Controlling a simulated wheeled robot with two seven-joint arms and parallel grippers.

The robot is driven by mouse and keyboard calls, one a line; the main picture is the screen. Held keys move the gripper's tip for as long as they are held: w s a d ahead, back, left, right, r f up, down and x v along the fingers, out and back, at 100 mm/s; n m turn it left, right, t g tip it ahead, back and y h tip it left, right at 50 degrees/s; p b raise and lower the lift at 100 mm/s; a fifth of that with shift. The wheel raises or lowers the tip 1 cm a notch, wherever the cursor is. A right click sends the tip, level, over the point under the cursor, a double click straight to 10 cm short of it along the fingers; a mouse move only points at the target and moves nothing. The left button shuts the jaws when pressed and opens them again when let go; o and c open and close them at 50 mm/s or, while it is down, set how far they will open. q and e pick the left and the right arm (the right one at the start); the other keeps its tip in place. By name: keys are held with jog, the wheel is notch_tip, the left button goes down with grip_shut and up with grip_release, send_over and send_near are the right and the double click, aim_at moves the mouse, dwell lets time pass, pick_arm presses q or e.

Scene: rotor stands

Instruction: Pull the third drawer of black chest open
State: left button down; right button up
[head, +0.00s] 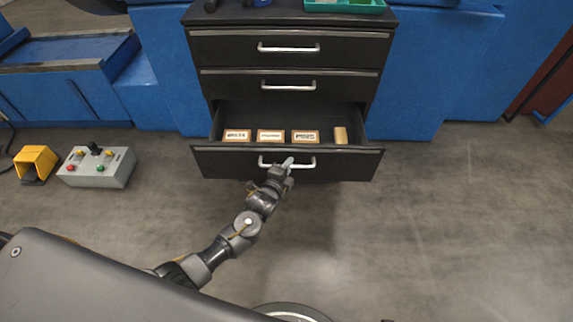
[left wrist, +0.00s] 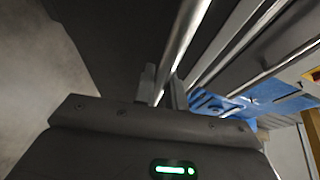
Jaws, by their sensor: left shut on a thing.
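The black chest (head: 290,60) stands at the top centre of the head view. Its third drawer (head: 225,160) is pulled out, and its inside shows. The drawer's silver bar handle (head: 306,163) runs across its front. My left gripper (head: 287,163) is shut on this handle. In the left wrist view the handle (left wrist: 187,35) passes between the fingers of the left gripper (left wrist: 163,85). The two drawers above, with handles (head: 288,48) and (head: 288,86) on their fronts, are closed. My right gripper is not in view.
A green tray (head: 345,6) is on the chest. A grey control box (head: 97,167) and a yellow pedal (head: 36,163) sit on the floor at left. Floor right is clear.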

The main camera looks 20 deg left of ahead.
pick_arm(q)
jog(key=c, duration=1.7)
grip_release()
